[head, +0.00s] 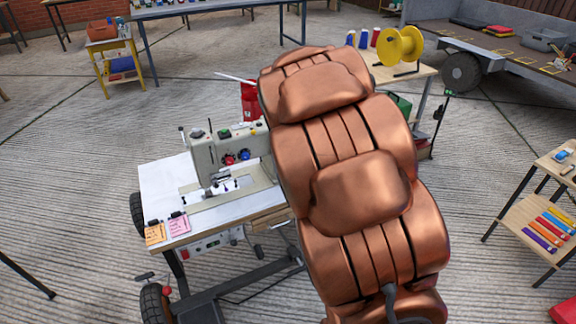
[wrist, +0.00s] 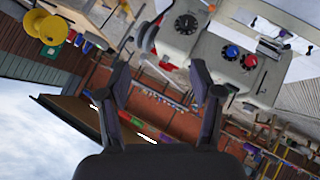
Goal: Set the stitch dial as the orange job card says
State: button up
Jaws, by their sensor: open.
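The sewing machine (head: 205,152) stands on a white-topped table (head: 160,185). The orange job card (head: 155,234) is clipped at the table's front edge, beside a pink card (head: 179,225); their writing is too small to read. In the wrist view, a black round dial with pale marks (wrist: 186,24) is on the machine body (wrist: 212,45), near a blue knob (wrist: 232,52) and a red knob (wrist: 250,62). I cannot read the dial's setting. My gripper (wrist: 160,68) is open and empty, apart from the dial. My copper arm hides the gripper in the head view.
A yellow spool (head: 399,46) and several thread cones stand on a table at the back right. A red container (head: 250,101) is behind the machine. A shelf with coloured strips (head: 550,227) is at right.

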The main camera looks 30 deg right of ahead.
jog(key=w+d+f+n+t+y+b, duration=0.1)
jog(key=w+d+f+n+t+b, duration=0.15)
jog(key=w+f+b, duration=0.4)
jog(key=w+d+f+n+t+y+b, duration=0.2)
jog(key=w+f+t+b, duration=0.2)
jog(key=f, duration=0.5)
jog(key=w+d+f+n+t+y+b, duration=0.1)
jog(key=w+d+f+n+t+b, duration=0.15)
jog(key=w+f+t+b, duration=0.35)
jog(key=w+f+g, duration=0.1)
jog(key=w+g, duration=0.1)
jog(key=w, duration=0.4)
jog(key=shift+b, duration=0.3)
jog(key=shift+w+g, duration=0.1)
jog(key=shift+g, duration=0.15)
jog(key=shift+c, duration=0.2)
jog(key=c, duration=1.1)
jog(key=shift+r+p, duration=0.1)
jog(key=shift+p, duration=0.45)
